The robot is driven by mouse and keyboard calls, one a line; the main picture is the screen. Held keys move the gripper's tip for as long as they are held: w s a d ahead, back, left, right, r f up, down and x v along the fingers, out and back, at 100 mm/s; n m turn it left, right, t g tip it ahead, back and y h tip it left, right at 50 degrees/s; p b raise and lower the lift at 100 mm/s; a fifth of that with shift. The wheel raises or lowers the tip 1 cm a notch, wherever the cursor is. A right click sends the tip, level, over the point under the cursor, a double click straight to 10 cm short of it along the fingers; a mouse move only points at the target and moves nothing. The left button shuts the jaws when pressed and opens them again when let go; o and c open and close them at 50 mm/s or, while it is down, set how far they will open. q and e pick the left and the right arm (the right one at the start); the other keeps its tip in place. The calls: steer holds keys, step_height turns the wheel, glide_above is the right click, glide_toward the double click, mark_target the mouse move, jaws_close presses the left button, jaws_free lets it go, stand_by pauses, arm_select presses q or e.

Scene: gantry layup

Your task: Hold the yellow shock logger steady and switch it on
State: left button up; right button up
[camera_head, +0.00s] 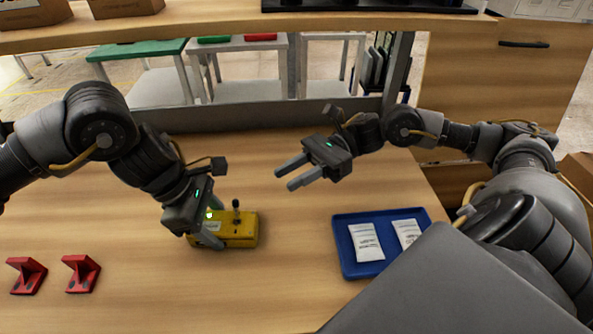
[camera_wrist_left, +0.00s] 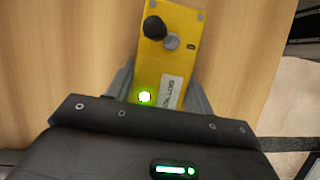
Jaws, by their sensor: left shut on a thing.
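The yellow shock logger (camera_head: 240,232) lies on the wooden table left of centre. A black-topped lever (camera_head: 236,205) stands up from it. In the left wrist view, the logger (camera_wrist_left: 183,58) shows the black knob (camera_wrist_left: 155,27), a grey round part, a white label and a bright green light (camera_wrist_left: 145,97). My left gripper (camera_head: 208,234) is shut on the logger's left end, with a finger on each side. My right gripper (camera_head: 289,174) is open and empty above the table, to the right of and beyond the logger.
A blue tray (camera_head: 352,269) with two white packets stands to the right of the logger. Two red brackets (camera_head: 27,275) (camera_head: 82,273) lie at the front left. A shelf edge (camera_head: 230,34) crosses above the back of the table. The table between the logger and tray is clear.

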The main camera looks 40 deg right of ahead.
stand_by(0.4)
arm_select(q)
steer(key=o, duration=1.2)
steer(key=shift+c, duration=0.2)
steer(key=v, duration=1.2)
steer(key=shift+s+f, duration=0.1)
